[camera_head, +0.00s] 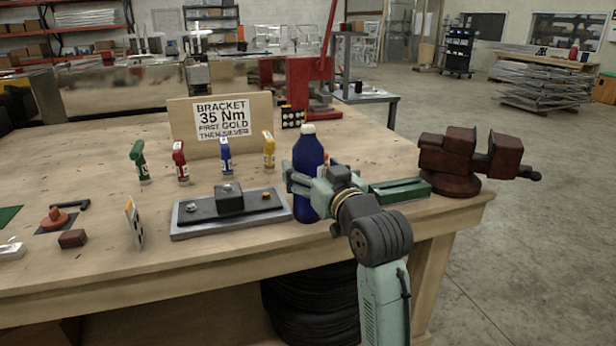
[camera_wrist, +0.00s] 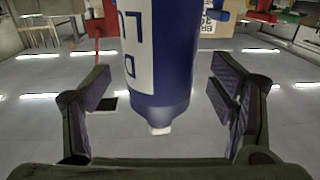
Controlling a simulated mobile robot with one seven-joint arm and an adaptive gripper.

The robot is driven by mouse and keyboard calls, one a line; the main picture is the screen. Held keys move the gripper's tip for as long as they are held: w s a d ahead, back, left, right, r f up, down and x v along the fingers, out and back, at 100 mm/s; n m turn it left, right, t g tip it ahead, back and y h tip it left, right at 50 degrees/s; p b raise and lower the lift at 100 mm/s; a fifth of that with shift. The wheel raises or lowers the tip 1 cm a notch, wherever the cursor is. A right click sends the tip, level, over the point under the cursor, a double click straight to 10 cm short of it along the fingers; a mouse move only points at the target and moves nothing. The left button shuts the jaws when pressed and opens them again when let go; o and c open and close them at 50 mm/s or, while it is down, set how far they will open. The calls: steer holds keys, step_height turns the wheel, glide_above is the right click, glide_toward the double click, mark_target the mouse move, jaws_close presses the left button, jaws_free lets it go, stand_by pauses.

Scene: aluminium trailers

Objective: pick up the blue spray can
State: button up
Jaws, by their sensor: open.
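The blue spray can (camera_head: 309,160) stands upright on the wooden bench with a white cap on top. My gripper (camera_head: 306,190) is at the can's lower half, reaching in from the right. In the wrist view my gripper (camera_wrist: 161,88) is open, one finger on each side of the can, with visible gaps on both sides. Part of the can's right side is hidden by my gripper in the head view.
A grey plate with a black block (camera_head: 230,205) lies just left of the can. A green tray (camera_head: 400,190) and a dark red vise (camera_head: 452,160) are to the right. Small coloured bottles, including a blue one (camera_head: 226,157), stand before a sign board (camera_head: 185,150). The bench's front is mostly clear.

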steer(key=shift+x, duration=1.3)
steer(key=shift+c, duration=0.5)
steer(key=c, duration=1.7)
steer(key=shift+o, duration=0.2)
steer(key=shift+r, duration=0.1)
